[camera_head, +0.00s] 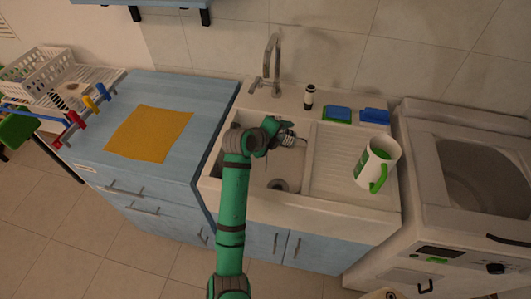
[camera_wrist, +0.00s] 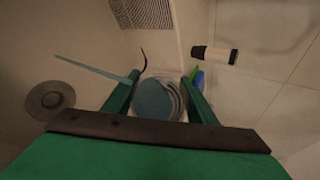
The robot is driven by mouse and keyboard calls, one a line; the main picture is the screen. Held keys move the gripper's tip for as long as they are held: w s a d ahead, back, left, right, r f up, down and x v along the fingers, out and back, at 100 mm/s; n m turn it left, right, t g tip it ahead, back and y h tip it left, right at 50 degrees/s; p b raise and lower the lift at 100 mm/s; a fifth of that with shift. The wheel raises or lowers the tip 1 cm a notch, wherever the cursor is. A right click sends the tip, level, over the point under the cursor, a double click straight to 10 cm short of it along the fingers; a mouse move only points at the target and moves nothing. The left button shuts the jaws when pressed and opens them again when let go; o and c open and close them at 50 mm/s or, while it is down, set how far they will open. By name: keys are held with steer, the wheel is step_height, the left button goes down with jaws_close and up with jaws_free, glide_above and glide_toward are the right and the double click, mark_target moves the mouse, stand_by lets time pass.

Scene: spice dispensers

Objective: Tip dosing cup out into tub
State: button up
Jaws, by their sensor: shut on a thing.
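My gripper (camera_head: 284,139) is over the sink basin (camera_head: 245,165), the only tub-like hollow that I make out. In the wrist view my gripper (camera_wrist: 160,90) is shut on a round, clear-rimmed cup (camera_wrist: 155,98), which seems to be the dosing cup. A blue-grey disc fills most of its round outline; I cannot tell whether that is contents or its base. The cup also shows small and pale in the head view (camera_head: 287,138). Its tilt is unclear. The basin's drain (camera_wrist: 50,100) lies left of the cup in the wrist view.
A thin pale-blue strip (camera_wrist: 92,66) reaches towards the left finger. A tap (camera_head: 272,65) and a black-and-white bottle (camera_head: 309,97) stand behind the basin. Blue-and-green sponges (camera_head: 338,114) lie at the back. A white mug with a green handle (camera_head: 377,163) stands on the drainboard.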

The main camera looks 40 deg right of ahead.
steer(key=shift+r+n+g+h+p, duration=0.3)
steer(key=shift+r+n+h+p, duration=0.1)
steer(key=shift+h+p, duration=0.55)
stand_by(0.9)
steer(key=shift+w+a+r+n+h, duration=0.3)
steer(key=shift+w+a+n+h, duration=0.15)
steer(key=shift+a+h, duration=0.2)
stand_by(0.8)
steer(key=shift+r+n+g+h, duration=0.2)
steer(key=shift+n+g+h, duration=0.15)
steer(key=shift+h, duration=0.25)
stand_by(0.4)
steer(key=shift+w+a, duration=0.1)
steer(key=shift+w, duration=0.1)
